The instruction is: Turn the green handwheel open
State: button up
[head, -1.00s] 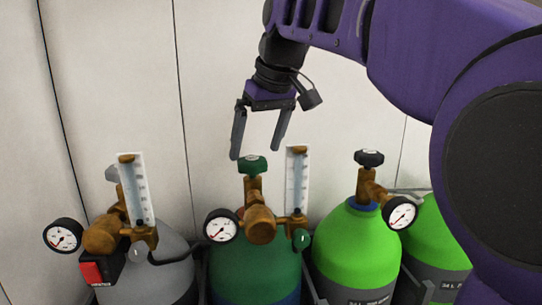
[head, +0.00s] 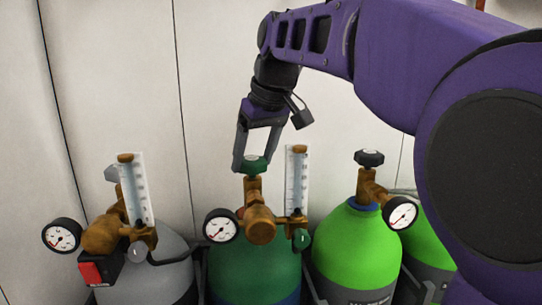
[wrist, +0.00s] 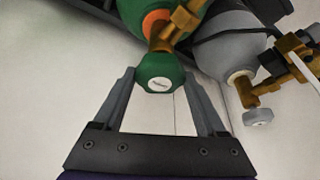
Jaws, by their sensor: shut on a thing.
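The green handwheel (head: 253,165) sits on top of the brass valve of the dark green cylinder (head: 245,265). My gripper (head: 252,168) is above it, pointing down, with its fingers on either side of the wheel and shut on it. In the wrist view the green handwheel (wrist: 160,75) lies between the two fingertips, its pale centre label showing. The near finger hides part of the wheel's left side in the head view.
A brass regulator with a gauge (head: 221,226) and a flowmeter tube (head: 297,180) stand close by. A grey cylinder (head: 165,270) is left; bright green cylinders (head: 350,250) with a black handwheel (head: 369,158) are right. A pale wall (head: 110,80) is behind.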

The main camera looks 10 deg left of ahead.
jog(key=shift+c, duration=0.7)
jog(key=shift+n, duration=0.4)
jog(key=n+g+y, duration=0.1)
jog(key=n, duration=0.1)
jog(key=shift+w+d+n, duration=0.1)
jog(key=shift+w+n, duration=0.05)
jog(key=shift+n, duration=0.25)
jog(key=n+g, duration=0.1)
jog(key=n, duration=0.3)
jog(key=shift+w+n+g+y, duration=0.15)
jog(key=shift+n+g+y, duration=0.15)
jog(key=shift+g, duration=0.1)
jog(key=n+g, duration=0.1)
jog(key=n, duration=0.3)
jog(key=shift+w+n+g, duration=0.1)
jog(key=shift+n+g, duration=0.2)
jog(key=shift+g, duration=0.1)
jog(key=shift+w+n+g+h, duration=0.1)
jog(key=shift+n+g+h, duration=0.25)
jog(key=shift+n, duration=0.8)
jog(key=shift+n+g+h, duration=0.25)
jog(key=shift+n+g, duration=0.1)
jog(key=shift+n, duration=0.8)
